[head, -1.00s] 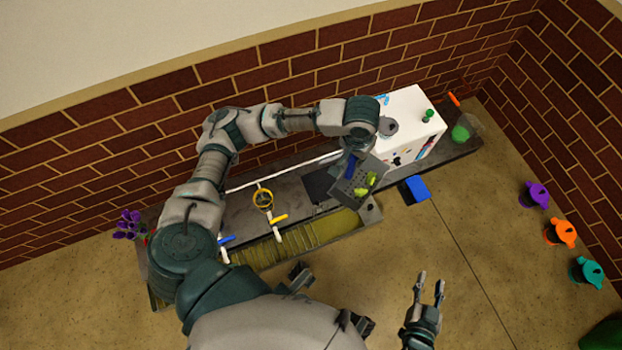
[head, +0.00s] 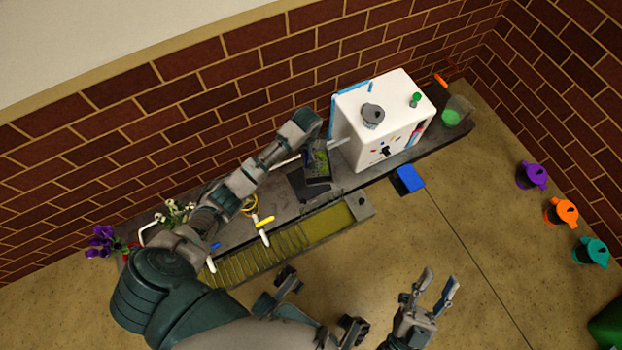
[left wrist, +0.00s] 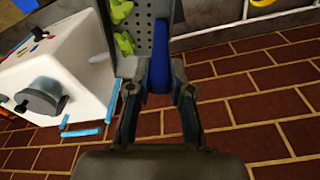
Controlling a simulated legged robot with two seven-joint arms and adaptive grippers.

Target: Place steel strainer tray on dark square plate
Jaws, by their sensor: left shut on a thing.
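The steel strainer tray (head: 318,179) is grey and perforated, with a blue handle and green pieces on it. My left gripper (head: 318,147) is shut on its handle, which shows between the fingers (left wrist: 158,84) in the left wrist view. The tray's holed surface (left wrist: 161,24) shows there too, with two green pieces. The dark square plate (head: 298,188) lies on the counter, partly hidden by the tray, which overlaps its right side; I cannot tell the height gap. My right gripper (head: 439,284) is open and empty, in front of the counter.
A white machine (head: 385,115) with a grey knob stands right of the tray. A ribbed trough (head: 290,243) runs along the counter front. A yellow-handled valve (head: 264,222) and flowers (head: 105,241) are left. A blue block (head: 408,179) is at the front edge.

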